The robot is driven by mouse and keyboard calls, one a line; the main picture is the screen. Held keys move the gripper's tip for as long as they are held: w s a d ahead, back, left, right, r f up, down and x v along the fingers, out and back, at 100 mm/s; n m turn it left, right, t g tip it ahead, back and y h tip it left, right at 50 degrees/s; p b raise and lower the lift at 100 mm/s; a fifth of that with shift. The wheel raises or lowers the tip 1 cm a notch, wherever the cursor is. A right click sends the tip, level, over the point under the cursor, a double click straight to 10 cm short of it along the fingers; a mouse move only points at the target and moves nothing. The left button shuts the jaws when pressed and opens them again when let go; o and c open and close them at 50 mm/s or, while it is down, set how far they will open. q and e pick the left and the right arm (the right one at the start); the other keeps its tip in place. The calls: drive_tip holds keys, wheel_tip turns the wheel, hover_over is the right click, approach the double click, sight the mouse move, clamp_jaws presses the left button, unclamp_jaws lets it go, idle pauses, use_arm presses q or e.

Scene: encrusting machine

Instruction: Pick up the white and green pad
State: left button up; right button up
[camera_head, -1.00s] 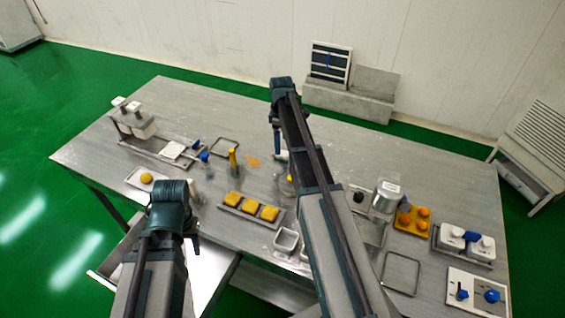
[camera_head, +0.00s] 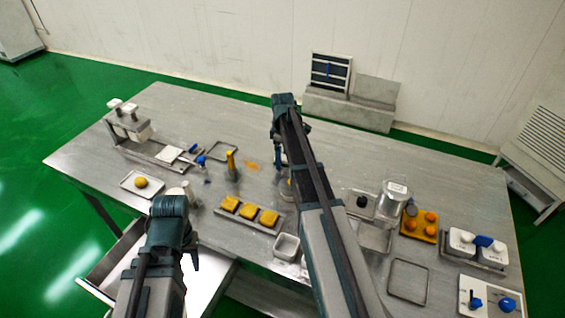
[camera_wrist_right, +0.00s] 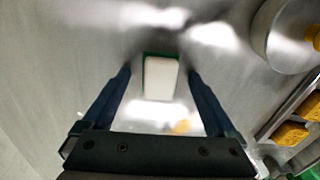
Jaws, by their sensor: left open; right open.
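The white and green pad (camera_wrist_right: 160,78) lies on the metal table in the right wrist view, its white face up with a green edge along the far end and sides. My right gripper (camera_wrist_right: 160,88) is open above it, with the two fingers on either side of the pad and no visible contact. In the head view the right gripper (camera_head: 278,155) points down at the table and its arm mostly hides the pad. My left gripper (camera_head: 193,258) is open and empty near the table's front left edge, its fingers partly hidden by its own wrist.
A tray of yellow pieces (camera_head: 250,213) lies between the arms. A yellow-topped post (camera_head: 232,165) stands left of my right gripper. An orange tray (camera_head: 419,224), a clear jar (camera_head: 391,202) and a switch panel (camera_head: 487,298) are at the right. The table's back is clear.

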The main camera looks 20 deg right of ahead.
sight(283, 157)
drive_tip(key=c, duration=1.4)
use_arm(q)
drive_tip(key=shift+r, duration=0.2)
use_arm(e)
drive_tip(key=shift+r, duration=0.15)
drive_tip(key=shift+c, duration=0.2)
use_arm(q)
wheel_tip(283, 157, up, 10)
drive_tip(key=p, duration=1)
drive_tip(key=shift+f, duration=0.15)
use_arm(e)
wheel_tip(283, 157, up, 10)
